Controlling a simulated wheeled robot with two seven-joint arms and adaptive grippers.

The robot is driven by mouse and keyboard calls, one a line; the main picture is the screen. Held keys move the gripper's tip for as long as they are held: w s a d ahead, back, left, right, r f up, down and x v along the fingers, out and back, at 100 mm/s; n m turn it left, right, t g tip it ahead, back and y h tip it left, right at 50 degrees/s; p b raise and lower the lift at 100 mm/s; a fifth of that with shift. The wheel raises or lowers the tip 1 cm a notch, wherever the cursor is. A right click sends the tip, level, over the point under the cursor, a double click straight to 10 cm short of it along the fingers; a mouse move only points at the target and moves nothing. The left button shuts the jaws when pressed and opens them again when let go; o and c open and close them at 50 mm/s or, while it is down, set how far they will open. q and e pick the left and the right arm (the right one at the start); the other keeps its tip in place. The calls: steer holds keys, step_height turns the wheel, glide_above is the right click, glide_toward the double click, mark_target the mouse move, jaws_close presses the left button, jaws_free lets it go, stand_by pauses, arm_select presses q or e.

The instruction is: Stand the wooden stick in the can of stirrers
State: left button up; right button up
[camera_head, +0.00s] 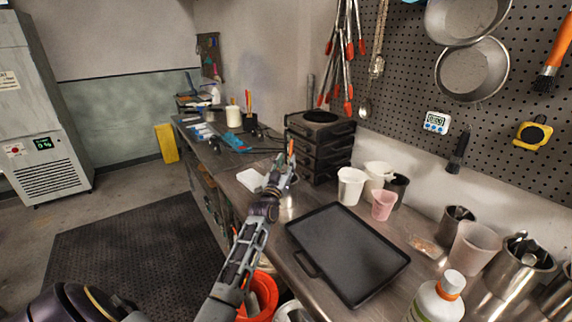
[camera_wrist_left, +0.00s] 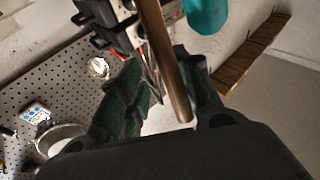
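The wooden stick (camera_wrist_left: 165,62) is a brown rod between the fingers of my left gripper (camera_wrist_left: 158,62) in the left wrist view. The fingertips close in on both sides of it, and its near end shows inside the gripper. In the head view my left gripper (camera_head: 289,160) is above the bench, left of the black tray, with a thin orange-brown end showing at its tip. What looks like the can of stirrers (camera_head: 249,123) is a small dark can with upright coloured sticks, farther back on the bench. My right gripper is in neither view.
A white container (camera_head: 233,117) stands beside the can. A black stacked unit (camera_head: 320,145) stands right of the gripper. The black tray (camera_head: 347,254), white cups (camera_head: 351,186), a pink cup (camera_head: 383,205) and a white bottle (camera_head: 436,300) occupy the nearer bench.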

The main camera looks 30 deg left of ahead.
arm_select(q)
steer(key=v, duration=1.1)
steer(key=shift+s, duration=0.35)
steer(key=shift+d+f, duration=0.1)
steer(key=shift+f, duration=0.05)
stand_by(1.3)
